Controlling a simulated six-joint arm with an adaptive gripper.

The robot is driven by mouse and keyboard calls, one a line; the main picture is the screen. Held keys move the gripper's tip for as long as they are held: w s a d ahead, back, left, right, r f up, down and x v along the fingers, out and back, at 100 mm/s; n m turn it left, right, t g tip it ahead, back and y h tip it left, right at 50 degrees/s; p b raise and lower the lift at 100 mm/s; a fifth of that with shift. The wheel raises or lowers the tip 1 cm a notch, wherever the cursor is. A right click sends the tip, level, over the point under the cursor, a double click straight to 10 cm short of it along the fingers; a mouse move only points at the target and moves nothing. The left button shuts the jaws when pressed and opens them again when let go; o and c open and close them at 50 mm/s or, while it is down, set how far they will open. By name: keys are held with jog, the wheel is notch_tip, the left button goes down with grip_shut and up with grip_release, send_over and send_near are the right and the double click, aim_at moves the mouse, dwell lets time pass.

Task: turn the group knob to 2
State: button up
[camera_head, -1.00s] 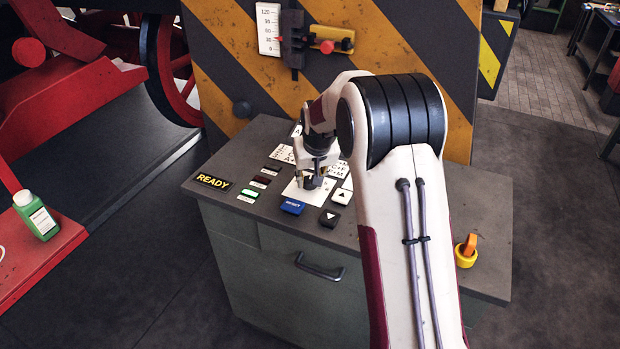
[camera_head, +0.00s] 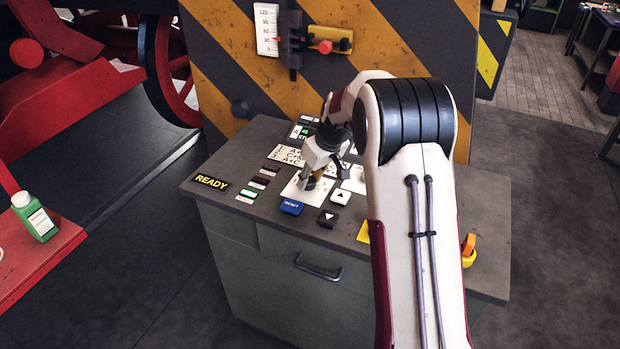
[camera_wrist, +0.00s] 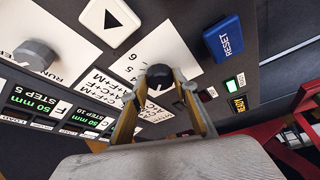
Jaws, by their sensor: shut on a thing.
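The group knob (camera_wrist: 160,76) is a small dark round knob on a white plate with printed numbers, of which a 6 is legible in the wrist view. My gripper (camera_wrist: 161,88) has one finger on each side of it and is shut on it. In the head view my gripper (camera_head: 311,180) reaches down onto the white plate (camera_head: 293,190) on the console top, and its fingers largely hide the knob. I cannot read which number the knob points to.
A blue RESET button (camera_head: 291,207) and white (camera_head: 341,196) and black (camera_head: 328,218) arrow buttons sit close by. A grey knob (camera_wrist: 36,54) is on a neighbouring plate. A striped panel (camera_head: 350,60) rises behind the console.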

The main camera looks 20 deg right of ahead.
jog(key=shift+d+n+y, duration=0.1)
jog(key=shift+n+y, duration=0.2)
jog(key=shift+n, duration=0.4)
jog(key=o, duration=1.1)
jog(key=shift+r, duration=0.1)
jog(key=v, duration=1.2)
jog(key=shift+m, duration=0.3)
